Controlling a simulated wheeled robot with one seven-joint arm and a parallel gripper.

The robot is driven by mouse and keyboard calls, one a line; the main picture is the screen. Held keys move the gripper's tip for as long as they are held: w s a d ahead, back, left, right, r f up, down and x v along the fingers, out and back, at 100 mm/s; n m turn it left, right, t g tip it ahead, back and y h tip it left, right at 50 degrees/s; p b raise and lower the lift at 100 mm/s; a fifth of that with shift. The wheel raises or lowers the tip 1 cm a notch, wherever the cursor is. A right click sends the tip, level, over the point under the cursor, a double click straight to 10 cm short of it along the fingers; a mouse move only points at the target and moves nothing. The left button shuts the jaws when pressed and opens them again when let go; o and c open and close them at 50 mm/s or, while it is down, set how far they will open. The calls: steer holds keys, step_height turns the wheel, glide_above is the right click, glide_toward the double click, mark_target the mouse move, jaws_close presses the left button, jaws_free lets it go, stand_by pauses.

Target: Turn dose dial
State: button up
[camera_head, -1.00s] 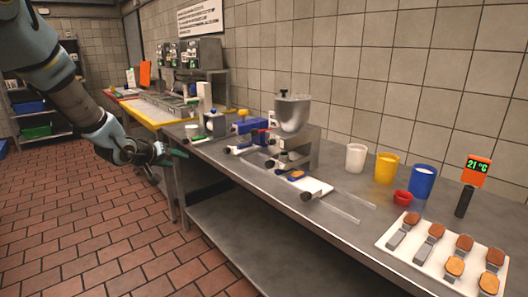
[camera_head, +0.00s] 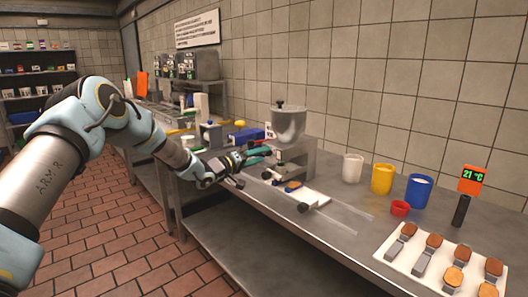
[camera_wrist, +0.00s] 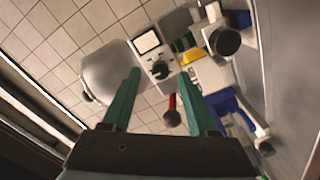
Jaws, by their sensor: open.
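The dosing machine has a grey metal hopper (camera_head: 288,124) on a steel stand; the hopper also shows in the wrist view (camera_wrist: 108,72). A small black knob (camera_wrist: 159,70), which looks like the dose dial, sits below a white display (camera_wrist: 147,42) on a pale box beside the hopper. My gripper (camera_head: 264,154) has two teal fingers and is open and empty, just left of the machine. In the wrist view the knob appears between the fingertips (camera_wrist: 160,74), with no contact visible. In the head view I cannot make out the dial.
A red lever with a black ball (camera_wrist: 172,117) shows between my fingers. A larger black knob (camera_wrist: 226,40) and blue parts lie to the right.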

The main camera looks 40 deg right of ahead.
steer(key=shift+d, duration=1.1)
jaws_close()
